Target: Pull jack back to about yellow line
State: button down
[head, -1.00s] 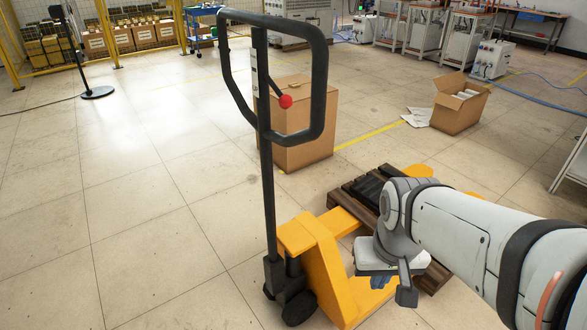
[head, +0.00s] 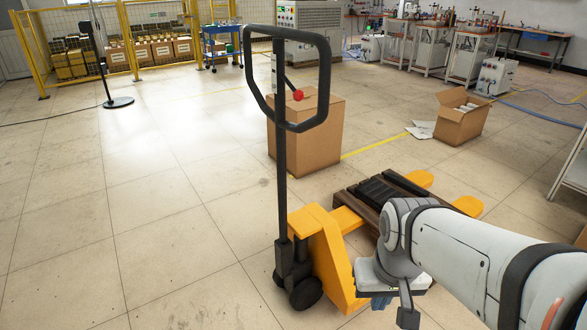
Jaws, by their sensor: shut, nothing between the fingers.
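The pallet jack (head: 331,255) is yellow, with a tall black loop handle (head: 281,150) standing upright and a red-knobbed lever on it. Its forks (head: 467,205) run under a dark wooden pallet (head: 350,200), partly hidden by my arm. A yellow line (head: 375,146) crosses the floor behind the pallet, beside the large cardboard box. My gripper (head: 394,309) is at the lower right, pointing down, to the right of the jack's body and apart from the handle. It appears shut and empty; its fingertips are small and partly hidden.
A closed cardboard box (head: 306,135) stands just behind the jack. An open box (head: 462,116) with papers beside it is at the right. A black stand (head: 118,102) and yellow fence (head: 130,40) are at the back left. The left floor is clear.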

aim_at(305, 291)
jog(key=u, duration=0.05)
jog(key=i, duration=0.9)
jog(key=z, duration=0.05)
